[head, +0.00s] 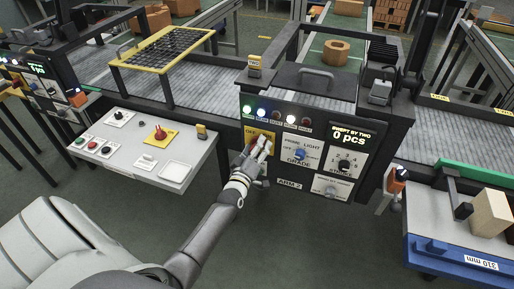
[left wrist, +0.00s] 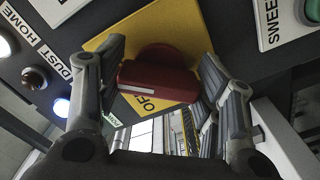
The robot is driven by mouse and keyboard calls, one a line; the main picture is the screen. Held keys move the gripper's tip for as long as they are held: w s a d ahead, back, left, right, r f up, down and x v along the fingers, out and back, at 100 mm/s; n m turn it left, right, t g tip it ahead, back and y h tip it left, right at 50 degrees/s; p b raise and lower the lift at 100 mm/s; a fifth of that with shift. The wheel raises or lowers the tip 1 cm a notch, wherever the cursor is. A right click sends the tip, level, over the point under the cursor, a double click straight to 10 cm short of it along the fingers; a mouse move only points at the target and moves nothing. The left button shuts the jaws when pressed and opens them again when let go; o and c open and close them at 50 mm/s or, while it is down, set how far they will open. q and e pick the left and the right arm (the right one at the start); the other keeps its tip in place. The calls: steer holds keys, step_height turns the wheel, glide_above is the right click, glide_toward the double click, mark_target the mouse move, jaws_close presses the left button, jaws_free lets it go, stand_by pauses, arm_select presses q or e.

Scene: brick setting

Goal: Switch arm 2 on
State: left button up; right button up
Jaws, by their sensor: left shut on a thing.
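The ARM 2 panel (head: 315,205) is the dark front of the middle machine. Its yellow plate (head: 249,131) reads OFF at the upper left; my gripper covers most of the rest. In the left wrist view a red rotary switch (left wrist: 158,80) sits on this yellow plate (left wrist: 105,42). A white line marks one end of its handle, at the left of that view. My left gripper (head: 264,146) is shut on the red handle, with one finger on each side. My right gripper is not in view.
A blue grade knob (head: 300,154), a black knob (head: 344,163) and a display (head: 349,136) reading 0 pcs sit right of the gripper. Indicator lamps (head: 262,112) line the panel above. A white console (head: 132,170) with another red switch (head: 159,133) stands left.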

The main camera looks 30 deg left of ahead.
arm_select(q)
steer(key=shift+m, duration=0.5)
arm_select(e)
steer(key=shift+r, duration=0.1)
arm_select(q)
steer(key=shift+f, duration=0.1)
steer(key=o, duration=1)
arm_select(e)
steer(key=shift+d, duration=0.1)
arm_select(q)
steer(key=v, duration=1.2)
